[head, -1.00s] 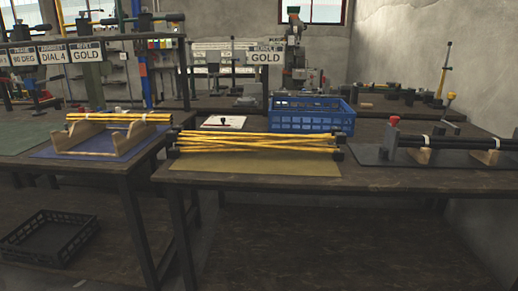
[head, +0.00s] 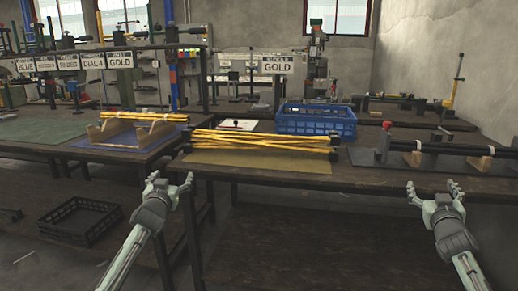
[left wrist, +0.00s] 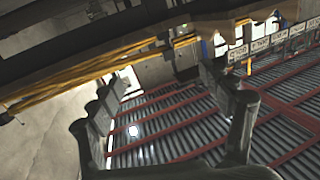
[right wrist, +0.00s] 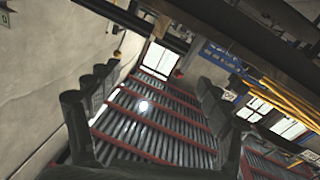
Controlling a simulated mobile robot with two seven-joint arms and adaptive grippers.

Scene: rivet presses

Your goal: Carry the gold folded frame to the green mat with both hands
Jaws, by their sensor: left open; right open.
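The gold folded frame (head: 262,142), a bundle of crossed gold bars with dark ends, lies on an olive-yellow mat (head: 250,169) on the middle table. Gold bars also show in the left wrist view (left wrist: 90,73) and the right wrist view (right wrist: 287,104). The green mat (head: 40,132) lies on the left table. My left gripper (head: 171,180) is open and empty, in front of the middle table's edge, left of the frame. My right gripper (head: 432,188) is open and empty, in front of the same edge, right of the frame.
A blue crate (head: 316,121) stands behind the frame. Gold tubes (head: 145,115) rest on wooden cradles on a blue mat at left. Black tubes on a dark mat (head: 440,163) lie at right. A black crate (head: 80,220) sits low at left.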

